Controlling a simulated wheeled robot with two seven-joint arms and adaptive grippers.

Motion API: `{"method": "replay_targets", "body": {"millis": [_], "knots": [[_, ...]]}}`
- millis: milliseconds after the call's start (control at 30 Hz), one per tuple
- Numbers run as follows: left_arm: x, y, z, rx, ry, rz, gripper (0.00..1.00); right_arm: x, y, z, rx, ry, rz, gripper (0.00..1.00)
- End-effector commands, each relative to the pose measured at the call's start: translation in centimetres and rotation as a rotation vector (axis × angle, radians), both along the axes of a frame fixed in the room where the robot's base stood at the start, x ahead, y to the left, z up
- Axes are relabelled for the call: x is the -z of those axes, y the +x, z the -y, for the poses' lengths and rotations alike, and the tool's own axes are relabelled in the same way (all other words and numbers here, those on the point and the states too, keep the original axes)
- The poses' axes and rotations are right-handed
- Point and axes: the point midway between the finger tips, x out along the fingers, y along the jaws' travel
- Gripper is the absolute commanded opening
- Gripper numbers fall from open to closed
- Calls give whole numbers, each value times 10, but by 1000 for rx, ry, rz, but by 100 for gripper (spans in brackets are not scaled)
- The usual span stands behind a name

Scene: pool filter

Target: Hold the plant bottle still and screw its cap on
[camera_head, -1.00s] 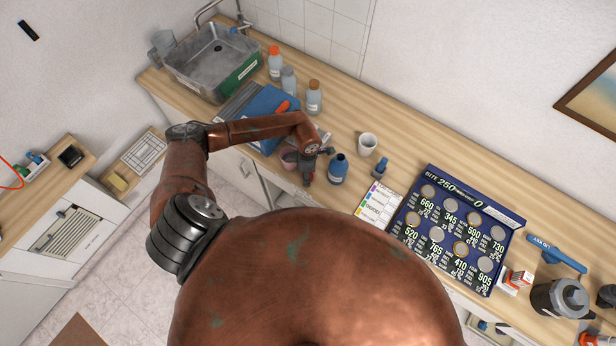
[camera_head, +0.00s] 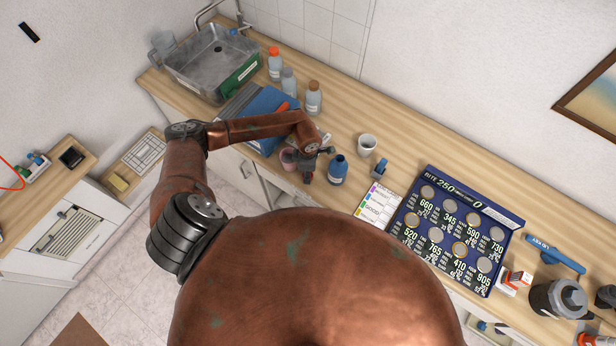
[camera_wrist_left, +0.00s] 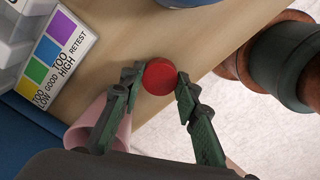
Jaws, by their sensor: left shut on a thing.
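A dark blue bottle (camera_head: 338,170) with a pale label stands upright on the counter, near its front edge. Its label is too small to read, and its neck shows no bright cap. My left gripper (camera_head: 307,178) is just left of the bottle and apart from it. In the left wrist view my left gripper (camera_wrist_left: 161,82) is shut on a round red cap (camera_wrist_left: 159,77), held between the fingertips near the counter's edge. A blue rounded edge, perhaps the bottle, shows at the top of that view. My right gripper is not in view.
A pink cup (camera_head: 288,158) stands close behind the left gripper. A white cup (camera_head: 367,145), a small blue-grey item (camera_head: 380,168) and a colour chart (camera_head: 377,205) lie to the right. Several capped bottles (camera_head: 314,98) stand at the back near the sink (camera_head: 213,62).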

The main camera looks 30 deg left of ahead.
Motion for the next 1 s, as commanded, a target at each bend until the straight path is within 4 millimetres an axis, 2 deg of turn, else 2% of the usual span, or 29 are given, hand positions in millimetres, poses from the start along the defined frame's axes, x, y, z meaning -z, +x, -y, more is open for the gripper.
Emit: {"method": "replay_targets", "body": {"millis": [367, 1000], "knots": [[-12, 0, 0, 1, 0, 0, 5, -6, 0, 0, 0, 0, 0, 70], [-68, 0, 0, 1, 0, 0, 6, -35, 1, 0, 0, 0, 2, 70]]}}
